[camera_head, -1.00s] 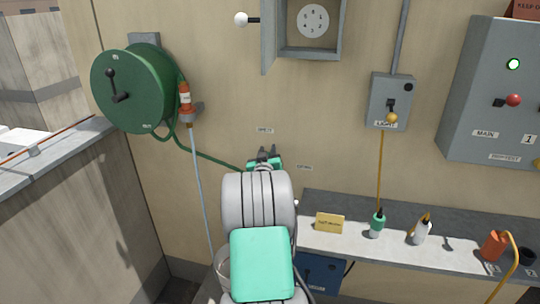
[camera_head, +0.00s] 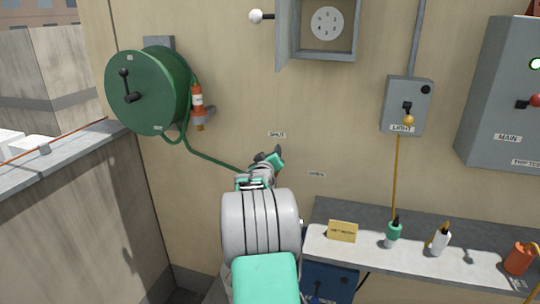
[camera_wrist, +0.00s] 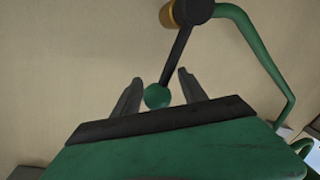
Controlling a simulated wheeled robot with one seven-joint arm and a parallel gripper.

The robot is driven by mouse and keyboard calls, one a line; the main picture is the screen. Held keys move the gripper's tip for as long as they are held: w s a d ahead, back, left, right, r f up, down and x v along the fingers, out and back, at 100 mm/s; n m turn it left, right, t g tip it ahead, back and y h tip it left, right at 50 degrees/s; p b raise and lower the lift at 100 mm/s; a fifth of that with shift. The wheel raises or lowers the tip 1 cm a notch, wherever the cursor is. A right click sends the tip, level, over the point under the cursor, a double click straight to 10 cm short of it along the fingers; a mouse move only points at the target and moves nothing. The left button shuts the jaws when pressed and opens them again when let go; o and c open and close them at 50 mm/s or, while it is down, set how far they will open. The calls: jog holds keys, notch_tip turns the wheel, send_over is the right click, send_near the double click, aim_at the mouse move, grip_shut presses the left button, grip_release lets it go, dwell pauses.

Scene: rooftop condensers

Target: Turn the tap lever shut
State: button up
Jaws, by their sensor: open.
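The tap lever (camera_wrist: 177,55) shows in the wrist view as a dark rod with a green ball knob (camera_wrist: 157,96) at its end. It runs from a dark round hub with a brass part (camera_wrist: 170,15) at the top. My gripper (camera_wrist: 160,90) is open, with one finger on each side of the knob. The knob sits nearer the palm than the fingertips, and I cannot tell whether it touches a finger. In the head view my gripper (camera_head: 268,157) is at the wall between the "SHUT" label (camera_head: 277,134) and the "OPEN" label (camera_head: 316,174), and hides most of the tap.
A green hose reel (camera_head: 148,90) is on the wall at left, its hose running to the tap. An orange nozzle (camera_head: 197,98) hangs beside it. A grey shelf (camera_head: 340,255) with bottles and a yellow card (camera_head: 342,231) is at lower right. A light switch box (camera_head: 405,105) is above.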

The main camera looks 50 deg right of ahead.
jog(key=shift+a, duration=0.1)
jog(key=b+v, duration=0.1)
jog(key=v, duration=0.6)
jog(key=shift+s+a+b, duration=0.2)
jog(key=shift+a+b, duration=0.1)
jog(key=shift+b, duration=0.1)
